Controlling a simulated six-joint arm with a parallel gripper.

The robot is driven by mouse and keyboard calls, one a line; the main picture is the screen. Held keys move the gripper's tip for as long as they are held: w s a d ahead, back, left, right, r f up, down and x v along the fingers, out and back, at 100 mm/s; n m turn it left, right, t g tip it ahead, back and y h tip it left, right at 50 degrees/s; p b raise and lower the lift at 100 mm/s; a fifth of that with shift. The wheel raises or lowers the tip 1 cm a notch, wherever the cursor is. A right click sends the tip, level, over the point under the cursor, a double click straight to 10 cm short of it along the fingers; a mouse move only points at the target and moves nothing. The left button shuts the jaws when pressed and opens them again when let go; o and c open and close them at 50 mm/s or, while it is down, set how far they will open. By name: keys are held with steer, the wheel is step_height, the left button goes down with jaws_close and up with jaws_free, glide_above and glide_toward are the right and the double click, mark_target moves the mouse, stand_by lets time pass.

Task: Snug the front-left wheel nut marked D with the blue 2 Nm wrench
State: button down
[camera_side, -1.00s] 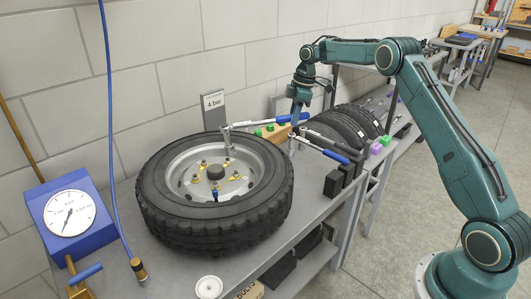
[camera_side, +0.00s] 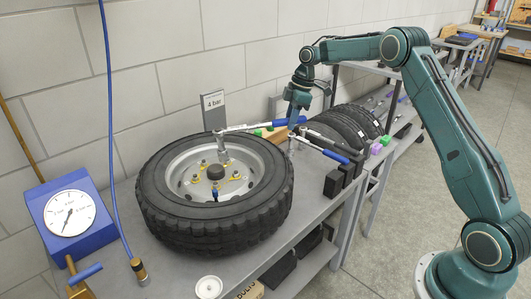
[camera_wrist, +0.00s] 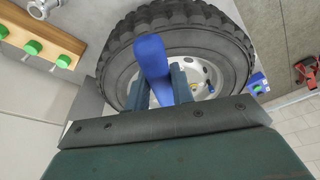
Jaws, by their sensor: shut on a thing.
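The wheel (camera_side: 160,215) with its black tyre lies flat on the bench, with a grey rim and several nuts with yellow markers around a dark hub. No letter D is legible. A wrench (camera_side: 255,127) with a blue grip is held level over the far side of the wheel. Its socket end points down at the far part of the rim; whether it sits on a nut cannot be told. My gripper (camera_side: 293,127) is shut on the blue grip, right of the wheel. In the wrist view, the blue grip (camera_wrist: 150,57) stands between my gripper's fingers (camera_wrist: 162,85).
Another blue-handled wrench (camera_side: 330,152) lies right of the wheel. A "4 bar" sign (camera_side: 213,110) stands behind it. A blue gauge box (camera_side: 48,231) and a hanging blue hose (camera_side: 112,140) are at left. More tyres (camera_side: 355,122) stand behind at right.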

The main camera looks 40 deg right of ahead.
steer(key=shift+n+y, duration=0.5)
steer(key=shift+n, duration=0.2)
steer(key=s+a, duration=0.1)
steer(key=a, duration=0.2)
steer(key=s+a, duration=0.1)
steer(key=shift+s+a+r, duration=0.3)
steer(key=shift+a+r, duration=0.05)
steer(key=shift+a, duration=0.05)
steer(key=shift+s+a+m+t+h, duration=0.1)
steer(key=shift+s+a+m+t, duration=0.05)
steer(key=shift+s+a+m, duration=0.55)
steer(key=shift+s+a+m+t+h, duration=0.1)
steer(key=shift+s+a+m+t, duration=0.25)
steer(key=shift+s, duration=0.6)
steer(key=shift+s+a+m+h, duration=0.1)
steer(key=shift+s+a+m, duration=0.35)
steer(key=shift+s+a, duration=0.3)
steer(key=shift+d+f, duration=0.1)
steer(key=shift+f, duration=3.55)
